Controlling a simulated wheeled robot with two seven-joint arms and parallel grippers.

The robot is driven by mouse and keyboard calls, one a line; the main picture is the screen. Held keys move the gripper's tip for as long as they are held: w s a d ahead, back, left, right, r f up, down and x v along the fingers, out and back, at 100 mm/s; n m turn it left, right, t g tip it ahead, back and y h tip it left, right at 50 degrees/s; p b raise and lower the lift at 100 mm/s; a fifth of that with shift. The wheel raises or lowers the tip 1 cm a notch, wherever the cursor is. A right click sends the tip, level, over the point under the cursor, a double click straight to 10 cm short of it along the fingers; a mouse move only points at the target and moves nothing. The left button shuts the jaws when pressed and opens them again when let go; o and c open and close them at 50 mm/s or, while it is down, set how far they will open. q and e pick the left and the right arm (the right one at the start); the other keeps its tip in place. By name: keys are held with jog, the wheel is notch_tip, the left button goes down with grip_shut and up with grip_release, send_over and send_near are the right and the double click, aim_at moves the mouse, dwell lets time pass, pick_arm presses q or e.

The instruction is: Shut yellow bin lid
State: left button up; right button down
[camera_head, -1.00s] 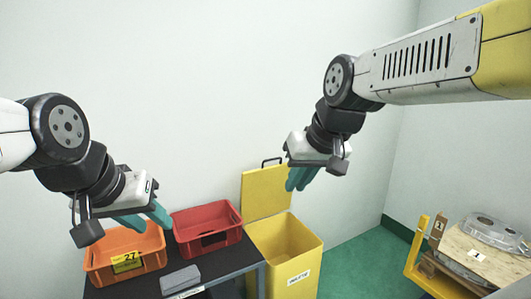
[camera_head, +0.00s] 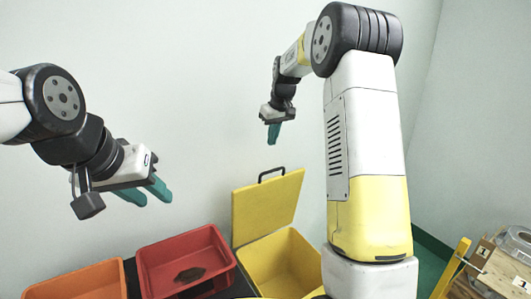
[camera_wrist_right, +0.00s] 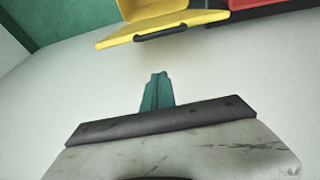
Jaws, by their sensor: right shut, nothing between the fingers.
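The yellow bin (camera_head: 285,268) stands at the lower middle of the head view, partly hidden behind my right arm. Its yellow lid (camera_head: 266,207) is open, standing up and leaning back, with a black handle (camera_head: 272,174) on its top edge. The lid (camera_wrist_right: 125,34) and its handle (camera_wrist_right: 160,33) also show at the top of the right wrist view. My right gripper (camera_head: 273,133) is shut and empty, fingers down, above the lid and apart from it; its fingertips (camera_wrist_right: 159,74) point toward the lid's handle edge. My left gripper (camera_head: 150,193) is open and empty, above the red crate.
A red crate (camera_head: 165,247) with a dark patch inside stands left of the bin, and an orange crate (camera_head: 75,283) further left. A pale wall (camera_head: 130,60) is behind. A yellow-framed cart (camera_head: 455,262) with castings is at the lower right.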

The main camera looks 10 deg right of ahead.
jog(key=f, duration=0.6)
jog(key=s+f, duration=0.1)
jog(key=f, duration=0.2)
jog(key=shift+d+f, duration=0.15)
jog(key=shift+d, duration=0.05)
